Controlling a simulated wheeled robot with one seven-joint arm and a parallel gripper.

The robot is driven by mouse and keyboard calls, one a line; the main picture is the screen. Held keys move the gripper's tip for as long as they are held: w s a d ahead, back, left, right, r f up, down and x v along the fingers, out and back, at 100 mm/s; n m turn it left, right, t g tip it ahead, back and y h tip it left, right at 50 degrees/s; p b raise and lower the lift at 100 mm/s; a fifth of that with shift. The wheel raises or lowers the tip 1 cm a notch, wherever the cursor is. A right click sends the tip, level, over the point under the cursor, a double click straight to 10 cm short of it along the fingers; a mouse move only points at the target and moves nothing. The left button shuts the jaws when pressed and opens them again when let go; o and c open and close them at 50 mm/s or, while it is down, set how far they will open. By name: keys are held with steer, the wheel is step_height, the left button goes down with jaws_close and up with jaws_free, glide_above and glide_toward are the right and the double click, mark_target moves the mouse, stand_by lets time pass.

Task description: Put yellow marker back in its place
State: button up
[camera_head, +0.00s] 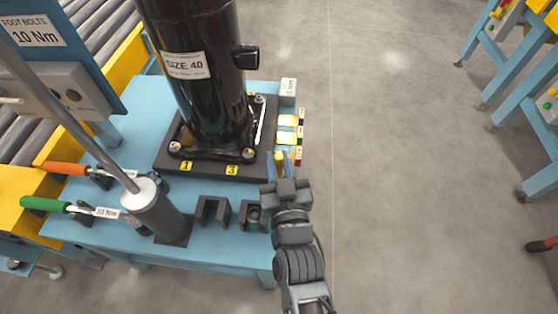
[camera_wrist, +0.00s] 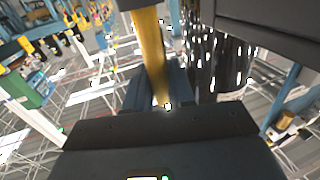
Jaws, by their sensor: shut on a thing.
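My gripper (camera_head: 286,168) is at the right edge of the blue bench, beside the front right corner of the compressor's black base plate. It is shut on the yellow marker (camera_head: 279,157). In the wrist view the yellow marker (camera_wrist: 150,52) is a long yellow shaft standing up between the fingers; its upper end runs past a dark part at the top edge. I cannot tell which spot is the marker's place. A black U-shaped holder (camera_head: 212,211) and another black holder (camera_head: 250,217) with something round in it stand at the bench's front edge, left of my arm.
A tall black compressor (camera_head: 205,105) stands on its base plate (camera_head: 210,166). Small coloured tags (camera_head: 300,125) and pale yellow pads (camera_head: 287,130) line the bench's right edge.

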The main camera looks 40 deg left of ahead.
steer(key=shift+f+b, duration=0.35)
steer(key=shift+f, duration=0.1)
steer(key=o, duration=1)
steer(key=shift+s+d+f+b, duration=0.15)
steer(key=shift+s+d+b, duration=0.15)
steer(key=shift+s+b, duration=0.05)
steer(key=shift+b+v, duration=0.5)
steer(key=shift+v, duration=2.9)
